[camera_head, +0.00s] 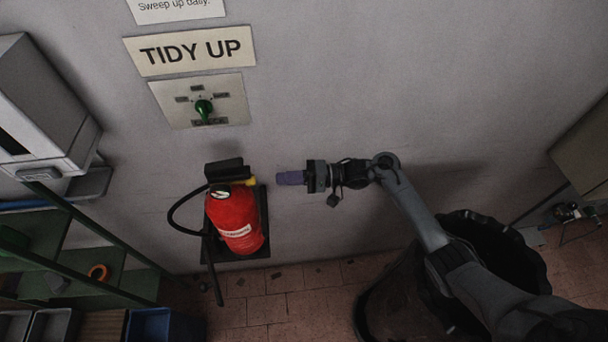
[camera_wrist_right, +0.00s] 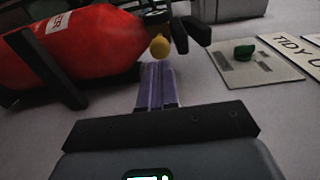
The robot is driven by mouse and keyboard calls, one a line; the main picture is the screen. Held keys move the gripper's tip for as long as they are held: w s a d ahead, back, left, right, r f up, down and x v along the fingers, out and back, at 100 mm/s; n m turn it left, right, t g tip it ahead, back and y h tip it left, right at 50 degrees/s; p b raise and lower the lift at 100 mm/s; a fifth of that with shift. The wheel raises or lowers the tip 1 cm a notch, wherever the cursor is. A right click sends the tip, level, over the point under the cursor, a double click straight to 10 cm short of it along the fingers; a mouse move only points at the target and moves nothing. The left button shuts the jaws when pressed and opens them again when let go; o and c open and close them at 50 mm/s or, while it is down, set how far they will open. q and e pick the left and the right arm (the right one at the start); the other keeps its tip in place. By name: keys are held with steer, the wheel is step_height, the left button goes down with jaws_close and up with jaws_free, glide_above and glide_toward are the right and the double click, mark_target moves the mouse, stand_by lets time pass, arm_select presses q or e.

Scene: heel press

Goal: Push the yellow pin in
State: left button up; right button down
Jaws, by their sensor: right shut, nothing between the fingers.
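The yellow pin (camera_head: 250,182) sticks out to the right from the top of the red fire extinguisher (camera_head: 234,218), just under its black handle (camera_head: 228,169). In the right wrist view the pin's round yellow end (camera_wrist_right: 160,47) shows just beyond my fingertips. My right gripper (camera_head: 279,178) is shut and empty, with its purple fingers pointing left at the pin. A small gap shows between fingertips and pin in the head view. The right gripper also shows in the right wrist view (camera_wrist_right: 158,68), its fingers side by side. My left gripper is not in view.
The extinguisher hangs on a black wall bracket (camera_head: 263,205), its black hose (camera_head: 173,212) looping out left. A panel with a green knob (camera_head: 204,107) is above it. A shelf unit (camera_head: 100,235) stands left. A black-lined bin (camera_head: 385,305) stands below my right arm.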

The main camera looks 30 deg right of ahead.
mark_target(242, 181)
steer(key=shift+p+x, duration=0.3)
steer(key=shift+x, duration=2.4)
steer(key=x, duration=0.3)
steer(key=shift+a, duration=0.15)
steer(key=shift+s, duration=0.1)
steer(key=shift+p, duration=0.3)
